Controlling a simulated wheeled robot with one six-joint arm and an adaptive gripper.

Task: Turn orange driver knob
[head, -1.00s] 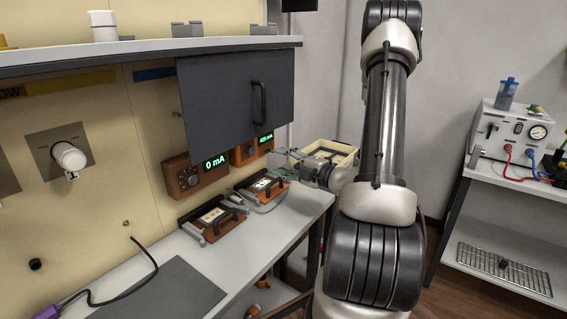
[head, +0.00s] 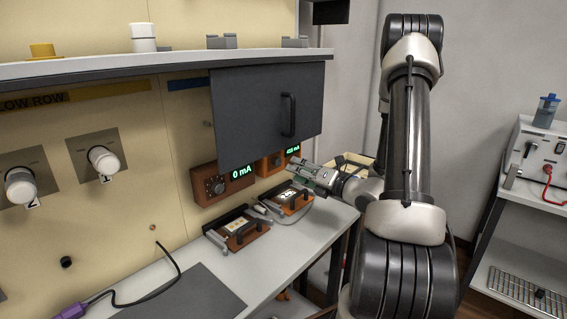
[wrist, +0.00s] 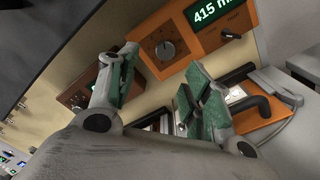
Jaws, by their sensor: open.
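The orange driver box (wrist: 212,40) fills the top of the wrist view, with a green display (wrist: 212,12) reading about 415 mA. Its round dark knob (wrist: 166,50) shows beyond my open gripper (wrist: 165,72), between the two green-padded fingers and apart from them. In the head view the orange driver (head: 266,168) is on the wall panel under the dark door. My gripper (head: 293,170) is just in front of it, empty, and hides part of its front.
A browner driver (head: 207,190) reading 0 mA is to the left. Two fixtures with black handles, one nearer (head: 240,238) and one farther (head: 297,200), stand on the bench below. The dark hanging door (head: 260,110) overhangs the drivers. The bench front is mostly clear.

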